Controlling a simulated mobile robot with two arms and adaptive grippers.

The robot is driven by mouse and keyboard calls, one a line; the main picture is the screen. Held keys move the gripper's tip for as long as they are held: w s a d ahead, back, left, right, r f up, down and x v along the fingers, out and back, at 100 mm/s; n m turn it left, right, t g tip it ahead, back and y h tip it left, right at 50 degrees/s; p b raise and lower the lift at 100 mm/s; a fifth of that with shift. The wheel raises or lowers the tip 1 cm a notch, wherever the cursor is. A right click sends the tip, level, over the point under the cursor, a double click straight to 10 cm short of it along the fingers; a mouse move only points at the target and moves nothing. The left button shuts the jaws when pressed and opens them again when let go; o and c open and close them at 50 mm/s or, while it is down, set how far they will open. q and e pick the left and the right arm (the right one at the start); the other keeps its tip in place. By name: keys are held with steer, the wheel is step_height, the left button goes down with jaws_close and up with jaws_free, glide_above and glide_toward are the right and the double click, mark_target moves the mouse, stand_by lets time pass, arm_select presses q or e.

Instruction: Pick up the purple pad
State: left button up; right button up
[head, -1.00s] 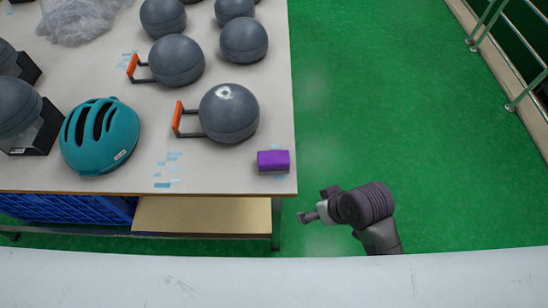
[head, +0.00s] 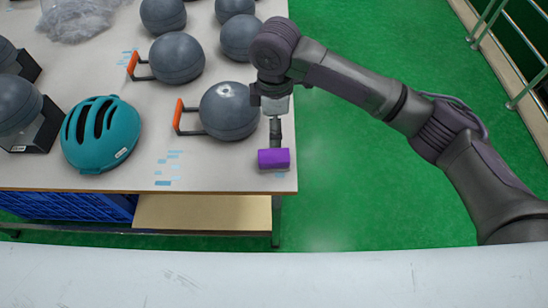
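The purple pad (head: 273,159) is a small block lying near the front right corner of the table (head: 225,178). My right gripper (head: 275,138) comes down from above, just behind the pad. Its fingertips are close to the pad's far edge; I cannot tell whether they touch it. The fingers overlap in this view, so their opening does not show. My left gripper is not in view.
A grey ball (head: 226,112) with an orange handle sits just left of my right gripper. A teal helmet (head: 100,134) and several more grey balls stand on the table. Green floor (head: 350,200) lies open to the right.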

mark_target(274, 155)
step_height(274, 155, down, 8)
steer(key=shift+w+d+f+p, duration=0.1)
steer(key=shift+p, duration=0.2)
steer(key=shift+f+p, duration=0.55)
steer(key=shift+f, duration=2.1)
steer(key=c, duration=1.3)
steer(key=shift+r, duration=0.15)
steer(key=shift+r, duration=0.25)
steer(key=r, duration=0.3)
steer(key=shift+s+d+r+b, duration=0.3)
steer(key=shift+s+r+b, duration=0.1)
steer(key=s+d+r, duration=0.4)
steer(key=s+d, duration=0.1)
steer(key=s+d+r, duration=0.2)
steer(key=shift+s+d+r+b, duration=0.15)
steer(key=shift+s+r+b, duration=0.15)
steer(key=shift+s, duration=0.1)
steer(key=shift+f, duration=0.1)
